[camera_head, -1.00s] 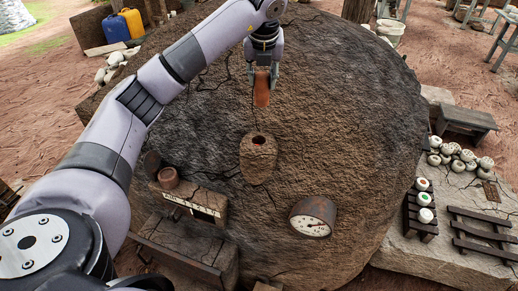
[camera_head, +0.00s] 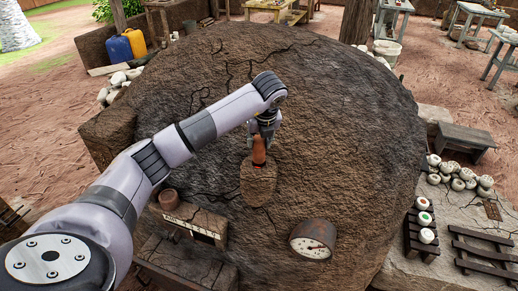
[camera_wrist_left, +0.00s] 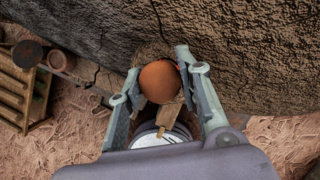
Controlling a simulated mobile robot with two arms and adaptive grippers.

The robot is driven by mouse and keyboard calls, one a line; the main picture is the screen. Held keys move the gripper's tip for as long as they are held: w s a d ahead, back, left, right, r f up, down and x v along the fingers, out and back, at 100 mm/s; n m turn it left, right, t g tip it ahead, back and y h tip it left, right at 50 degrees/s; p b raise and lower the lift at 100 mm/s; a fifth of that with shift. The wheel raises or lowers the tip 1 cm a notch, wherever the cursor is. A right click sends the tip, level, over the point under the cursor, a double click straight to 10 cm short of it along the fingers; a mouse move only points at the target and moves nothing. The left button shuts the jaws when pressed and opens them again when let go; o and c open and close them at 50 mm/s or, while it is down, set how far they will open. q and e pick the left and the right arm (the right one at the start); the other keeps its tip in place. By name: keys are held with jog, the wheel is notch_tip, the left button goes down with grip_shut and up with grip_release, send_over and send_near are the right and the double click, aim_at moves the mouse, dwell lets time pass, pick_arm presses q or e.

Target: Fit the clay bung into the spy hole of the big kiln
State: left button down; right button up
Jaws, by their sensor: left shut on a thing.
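The clay bung (camera_head: 259,153) is a reddish-brown plug, roughly upright, with its lower end at the top of the spy hole's clay boss (camera_head: 258,184) on the big kiln (camera_head: 350,130). The hole's mouth is hidden behind the bung, so I cannot tell how deep it sits. My left gripper (camera_head: 261,140) is shut on the bung from above. In the left wrist view the bung's round orange end (camera_wrist_left: 159,82) lies between the two fingers. My right gripper is not in view.
A round dial gauge (camera_head: 312,240) sticks out of the kiln to the right of and below the boss. A small clay pot (camera_head: 169,199) and a ledge with a pale panel (camera_head: 195,222) stand to the left. Black racks and stones lie at the right.

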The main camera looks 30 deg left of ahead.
aim_at(259, 151)
pick_arm(q)
notch_tip(259, 151, down, 4)
jog(key=shift+f+p, duration=0.1)
jog(key=shift+p, duration=0.4)
jog(key=shift+f, duration=0.15)
jog(key=c, duration=1.2)
grip_release()
jog(key=shift+o, duration=0.2)
jog(key=b+v, duration=0.3)
jog(key=v, duration=0.9)
